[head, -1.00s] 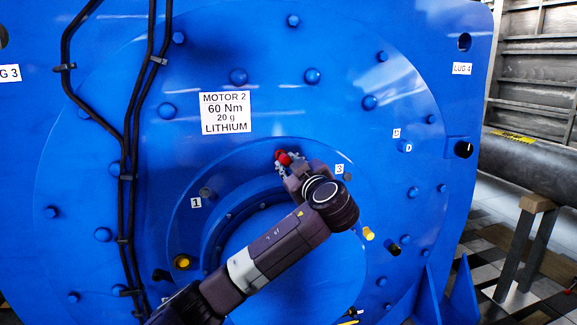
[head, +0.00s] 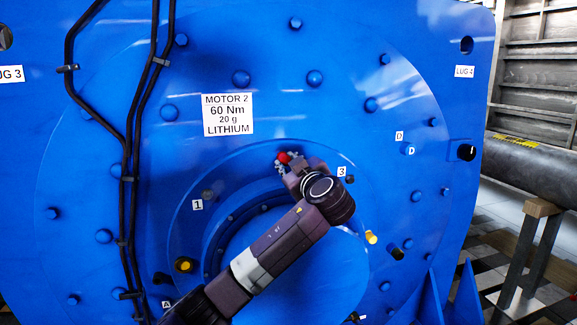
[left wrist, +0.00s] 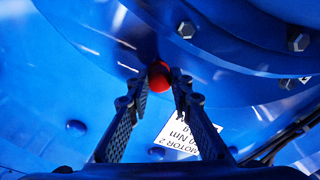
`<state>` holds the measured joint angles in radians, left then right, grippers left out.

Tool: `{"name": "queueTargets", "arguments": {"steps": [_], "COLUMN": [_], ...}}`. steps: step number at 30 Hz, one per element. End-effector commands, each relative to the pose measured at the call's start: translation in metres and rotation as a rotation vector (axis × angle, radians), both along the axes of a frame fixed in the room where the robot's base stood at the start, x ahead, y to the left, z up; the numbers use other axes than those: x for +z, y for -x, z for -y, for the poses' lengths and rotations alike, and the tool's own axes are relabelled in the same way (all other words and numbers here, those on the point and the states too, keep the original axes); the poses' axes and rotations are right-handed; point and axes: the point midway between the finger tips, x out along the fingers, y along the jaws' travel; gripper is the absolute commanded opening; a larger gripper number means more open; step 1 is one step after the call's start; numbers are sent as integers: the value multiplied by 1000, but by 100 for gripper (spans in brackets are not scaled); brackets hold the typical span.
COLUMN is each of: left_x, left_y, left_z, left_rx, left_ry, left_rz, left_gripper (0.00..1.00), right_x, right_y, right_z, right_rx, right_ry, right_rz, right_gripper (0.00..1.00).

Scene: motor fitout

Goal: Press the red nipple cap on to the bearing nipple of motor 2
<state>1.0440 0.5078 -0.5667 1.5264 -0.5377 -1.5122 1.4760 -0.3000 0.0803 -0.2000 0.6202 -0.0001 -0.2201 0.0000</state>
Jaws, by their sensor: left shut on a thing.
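The red nipple cap (head: 284,158) shows between the fingertips of my left gripper (head: 286,163) in the head view, at the upper rim of the raised ring on motor 2 (head: 330,110). In the left wrist view the cap (left wrist: 159,76) is a round red shape held between the two tips of the left gripper (left wrist: 160,88). The gripper is shut on it. The bearing nipple is hidden behind the cap and fingers, and I cannot tell whether the cap touches it. My right gripper is not in view.
The motor 2 label (head: 228,115) is above left of the gripper. Bolt 3 (head: 350,179) is close to its right. Black cables (head: 130,150) run down the left. Yellow (head: 371,237) and black (head: 397,253) pegs stick out lower right. A trestle with a dark pipe (head: 530,170) stands at right.

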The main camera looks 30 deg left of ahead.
Motion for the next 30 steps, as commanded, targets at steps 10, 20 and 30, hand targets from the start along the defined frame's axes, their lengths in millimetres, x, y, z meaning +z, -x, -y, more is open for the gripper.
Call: {"name": "queueTargets", "arguments": {"steps": [10, 20, 30], "left_x": [0, 0, 0], "left_y": [-3, -2, 25], "left_z": [-3, -2, 36], "left_rx": [-1, -1, -7], "left_ry": [-1, 0, 1], "left_rz": [0, 0, 1], "left_gripper": [33, 40, 40], "right_x": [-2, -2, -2], "right_y": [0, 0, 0], "right_z": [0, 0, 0], "right_rx": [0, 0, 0], "right_ry": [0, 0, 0], "right_rz": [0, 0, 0], "right_gripper": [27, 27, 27]}}
